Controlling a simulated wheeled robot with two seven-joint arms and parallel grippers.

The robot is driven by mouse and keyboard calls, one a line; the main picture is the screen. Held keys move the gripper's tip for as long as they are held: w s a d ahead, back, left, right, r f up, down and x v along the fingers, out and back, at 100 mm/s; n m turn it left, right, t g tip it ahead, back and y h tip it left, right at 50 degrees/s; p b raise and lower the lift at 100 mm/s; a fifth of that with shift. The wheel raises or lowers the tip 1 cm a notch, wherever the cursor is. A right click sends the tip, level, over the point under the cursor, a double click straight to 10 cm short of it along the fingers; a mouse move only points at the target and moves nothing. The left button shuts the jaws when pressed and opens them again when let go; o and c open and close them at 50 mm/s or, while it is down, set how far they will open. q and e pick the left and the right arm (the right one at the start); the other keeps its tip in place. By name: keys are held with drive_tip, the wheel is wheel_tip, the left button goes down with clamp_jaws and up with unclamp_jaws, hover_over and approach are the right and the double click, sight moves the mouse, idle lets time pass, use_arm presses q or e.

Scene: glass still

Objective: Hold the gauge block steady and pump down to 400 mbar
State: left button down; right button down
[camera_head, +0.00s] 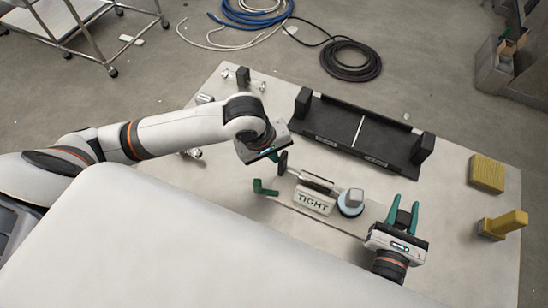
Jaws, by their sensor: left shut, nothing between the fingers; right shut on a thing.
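A silver cylinder (316,182), which looks like the pump, lies behind a pale block (312,201) marked "TIGHT". A dark round knob (282,163) stands at its left end. A round pale-blue piece with a grey cap (351,202) sits to its right; its reading cannot be seen. My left gripper (277,151) is shut and empty, close beside the knob; its fingers are mostly hidden and contact is unclear. My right gripper (404,203) has its teal fingers around a dark piece (403,219), possibly the gauge block, right of the blue piece.
A black tray (362,132) with upright ends lies behind. A green L-shaped piece (265,188) is left of the "TIGHT" block. Yellow blocks (487,173) (503,224) stand at the right of the table (452,190). Small metal parts lie at the left. My white body hides the front.

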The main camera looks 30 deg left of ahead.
sight(285, 174)
use_arm(q)
drive_tip(key=shift+d, duration=1.75)
use_arm(e)
drive_tip(key=shift+f, duration=0.1)
use_arm(q)
drive_tip(key=shift+a+r, duration=0.1)
drive_tip(key=shift+a, duration=0.05)
drive_tip(key=shift+a+r, duration=0.15)
drive_tip(key=shift+r, duration=1)
drive_tip(key=shift+a+r, duration=0.2)
drive_tip(key=shift+r, duration=0.9)
drive_tip(key=shift+a+r, duration=0.15)
drive_tip(key=shift+r, duration=1)
use_arm(e)
drive_tip(key=c, duration=1)
unclamp_jaws()
drive_tip(key=shift+o, duration=0.2)
